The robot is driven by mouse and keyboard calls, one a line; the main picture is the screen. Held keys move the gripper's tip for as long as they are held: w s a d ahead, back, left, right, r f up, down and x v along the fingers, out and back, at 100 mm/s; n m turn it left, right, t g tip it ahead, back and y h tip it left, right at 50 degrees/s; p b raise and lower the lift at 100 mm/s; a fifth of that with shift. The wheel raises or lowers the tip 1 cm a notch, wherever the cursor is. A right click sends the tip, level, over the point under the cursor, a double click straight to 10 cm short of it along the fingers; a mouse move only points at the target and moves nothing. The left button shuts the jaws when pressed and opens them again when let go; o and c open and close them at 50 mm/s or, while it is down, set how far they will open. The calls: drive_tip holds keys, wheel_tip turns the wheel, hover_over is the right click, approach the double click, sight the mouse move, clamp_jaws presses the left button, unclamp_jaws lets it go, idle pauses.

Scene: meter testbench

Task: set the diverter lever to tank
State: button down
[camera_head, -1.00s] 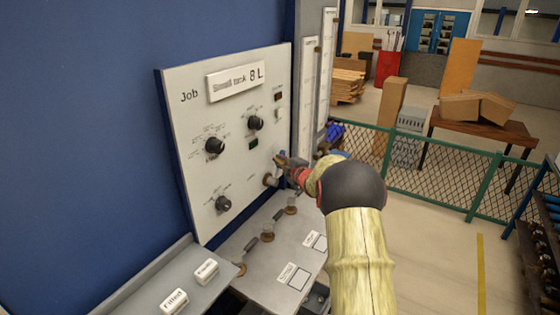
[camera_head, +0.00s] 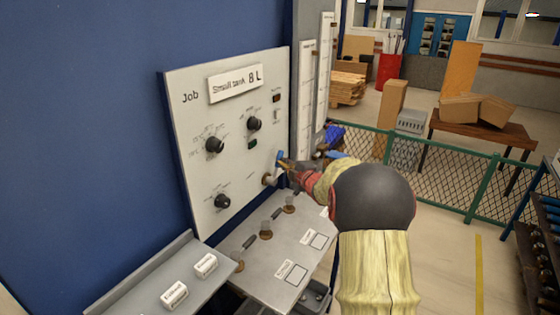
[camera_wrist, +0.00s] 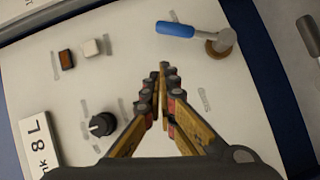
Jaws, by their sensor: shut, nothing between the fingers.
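The diverter lever has a blue handle (camera_wrist: 176,30) and a grey arm on a brown round pivot (camera_wrist: 218,43), on the pale panel. In the head view the blue handle (camera_head: 279,157) stands up from the pivot (camera_head: 268,179), near the panel's right edge. My gripper (camera_head: 283,164) is beside the handle in that view. In the wrist view my gripper (camera_wrist: 164,67) is shut and empty, its tips pointing at the panel and apart from the handle in the picture. Small labels near the lever are too blurred to read.
The panel (camera_head: 180,120) carries black knobs (camera_head: 215,145) and a sign (camera_head: 235,83) reading "Small tank 8 L". Below it is a grey bench (camera_head: 255,275) with several brown-based fittings. Tall white gauges (camera_head: 325,70) stand right of the panel. A green fence (camera_head: 445,180) is farther right.

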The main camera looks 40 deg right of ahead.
drive_tip(key=shift+v, duration=0.9)
